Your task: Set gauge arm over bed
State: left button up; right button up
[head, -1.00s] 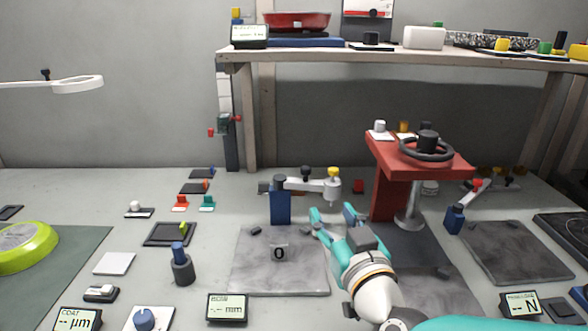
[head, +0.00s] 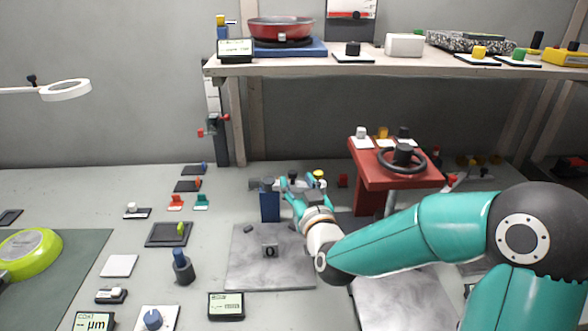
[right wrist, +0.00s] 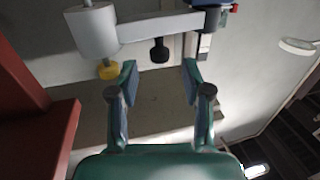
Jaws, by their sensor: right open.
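The gauge arm shows in the head view as a grey bar on a blue post (head: 269,205), with a yellow-topped gauge head (head: 319,180) at its right end. It points right, along the back edge of the grey stone bed (head: 285,275). My right gripper (head: 295,187) is at the arm and hides part of the bar. In the right wrist view, my right gripper (right wrist: 160,72) is open and empty, fingers toward the bar (right wrist: 160,27). A black knob (right wrist: 159,50) shows between the fingertips. Contact cannot be told. My left gripper is out of view.
A red stand (head: 392,170) with a black handwheel is right of the gauge arm. A small block marked 0 (head: 270,251) lies on the bed. A display (head: 226,306) and a blue-topped dark cylinder (head: 182,270) stand nearby. A shelf (head: 400,63) spans the back.

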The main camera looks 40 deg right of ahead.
aim_at(294, 176)
jog(key=shift+x, duration=1.8)
grip_shut()
